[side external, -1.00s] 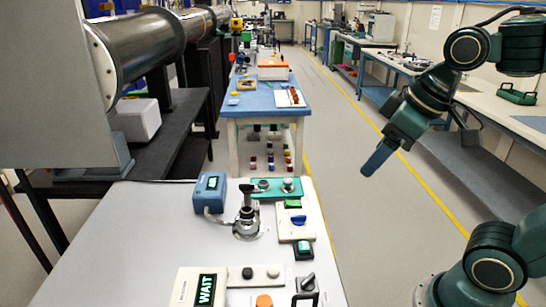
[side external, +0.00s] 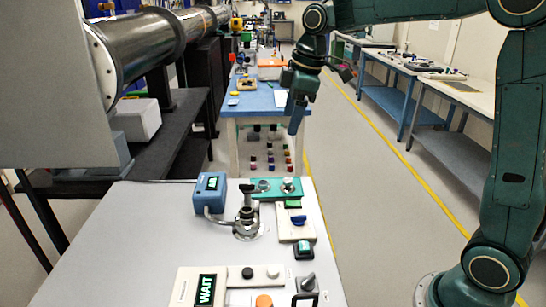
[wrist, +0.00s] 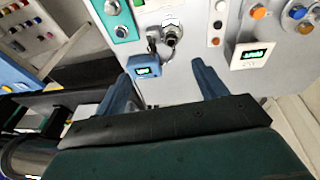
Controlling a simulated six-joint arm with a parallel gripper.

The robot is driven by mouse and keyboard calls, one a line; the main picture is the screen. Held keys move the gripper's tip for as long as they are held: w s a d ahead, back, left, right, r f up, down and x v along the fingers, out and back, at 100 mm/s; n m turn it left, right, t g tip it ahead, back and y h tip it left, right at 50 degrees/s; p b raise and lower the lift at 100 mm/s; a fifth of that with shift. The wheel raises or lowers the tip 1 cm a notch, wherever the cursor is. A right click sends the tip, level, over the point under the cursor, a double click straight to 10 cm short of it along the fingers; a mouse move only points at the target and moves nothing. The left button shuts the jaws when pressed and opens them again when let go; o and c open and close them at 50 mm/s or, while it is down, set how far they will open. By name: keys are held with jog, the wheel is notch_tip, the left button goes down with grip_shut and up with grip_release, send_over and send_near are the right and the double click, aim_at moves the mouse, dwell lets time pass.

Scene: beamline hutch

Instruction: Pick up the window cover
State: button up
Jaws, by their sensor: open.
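I cannot tell for certain which thing is the window cover. A metal fitting (side external: 247,228) with a dark upright top (side external: 247,196) stands on the grey bench, and it also shows in the wrist view (wrist: 172,36). My gripper (side external: 294,124) is high above and beyond the bench's far right corner, fingers pointing down. In the wrist view my gripper (wrist: 161,72) has its two blue fingers spread apart, with nothing held. The fitting and a blue display box (wrist: 144,66) appear beyond the fingers.
The grey bench (side external: 130,230) also holds the blue display box (side external: 209,192), a green panel with knobs (side external: 277,188), a cream switch panel (side external: 295,222) and a WAIT display (side external: 206,289). A large steel pipe (side external: 145,48) is at upper left. The bench's left part is clear.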

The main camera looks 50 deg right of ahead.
jog(key=w+d+f+n+g, duration=0.1)
jog(key=w+d+f+n, duration=0.3)
jog(key=w+f, duration=0.6)
jog(key=n+g+y, duration=0.1)
jog(key=n+g, duration=0.1)
jog(key=n, duration=0.3)
send_near(263, 183)
jog(key=shift+s+f, duration=0.15)
jog(key=shift+f, duration=0.35)
jog(key=shift+a+f, duration=0.2)
jog(key=shift+f, duration=1.05)
jog(key=shift+a+f, duration=0.2)
jog(key=shift+f, duration=1.05)
jog(key=shift+a+f, duration=0.2)
jog(key=shift+f, duration=1.05)
jog(key=c, duration=1.1)
jog(key=shift+r, duration=0.15)
jog(key=shift+r, duration=4.95)
